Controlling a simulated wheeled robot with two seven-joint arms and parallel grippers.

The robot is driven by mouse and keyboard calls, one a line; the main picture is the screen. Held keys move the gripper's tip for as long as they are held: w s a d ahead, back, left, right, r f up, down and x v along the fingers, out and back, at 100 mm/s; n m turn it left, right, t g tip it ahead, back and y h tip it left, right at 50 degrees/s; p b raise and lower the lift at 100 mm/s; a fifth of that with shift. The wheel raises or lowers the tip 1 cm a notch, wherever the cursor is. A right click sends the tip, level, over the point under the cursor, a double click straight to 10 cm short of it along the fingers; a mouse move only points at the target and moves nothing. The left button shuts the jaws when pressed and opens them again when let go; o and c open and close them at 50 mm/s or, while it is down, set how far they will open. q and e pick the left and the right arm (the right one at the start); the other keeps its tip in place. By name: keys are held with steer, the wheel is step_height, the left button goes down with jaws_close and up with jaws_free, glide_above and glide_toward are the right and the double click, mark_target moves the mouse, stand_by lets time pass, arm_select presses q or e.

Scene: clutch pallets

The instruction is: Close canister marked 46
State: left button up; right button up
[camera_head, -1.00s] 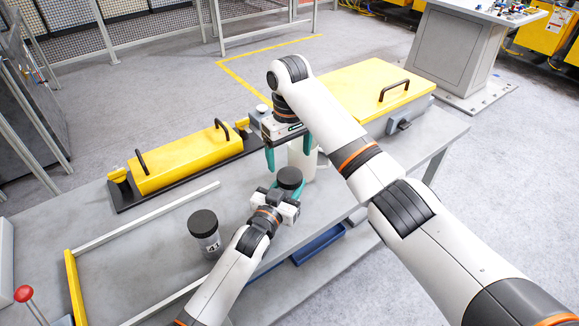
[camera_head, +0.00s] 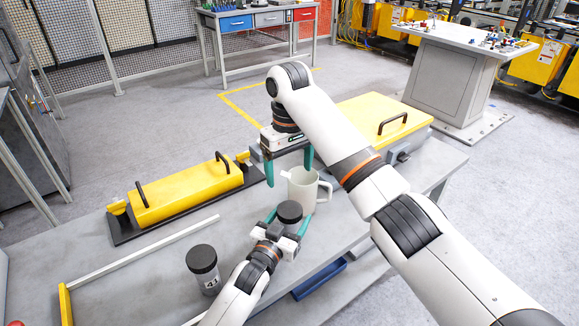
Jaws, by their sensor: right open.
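A canister with a black lid (camera_head: 289,210) stands at the table's front edge. My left gripper (camera_head: 288,220) has its teal fingers close against both sides of it, just below the lid; its body and any number are hidden. The lid sits on top and looks level; I cannot tell how tight it is. My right gripper (camera_head: 288,166) is open and empty, above and behind that canister, its fingers pointing down. A second canister (camera_head: 207,280) with a black lid stands to the left; its label starts with 4, and the second digit looks like 1.
A white pitcher (camera_head: 302,190) stands right behind the lidded canister, close to my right gripper's fingers. A long yellow case (camera_head: 190,192) lies at the back left, a larger yellow-lidded case (camera_head: 375,105) at the back right. A blue bin (camera_head: 320,279) is below the table edge.

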arm_select(q)
steer(key=shift+s, duration=0.1)
steer(key=v, duration=1.1)
steer(key=shift+s+a, duration=0.25)
steer(key=shift+s, duration=0.1)
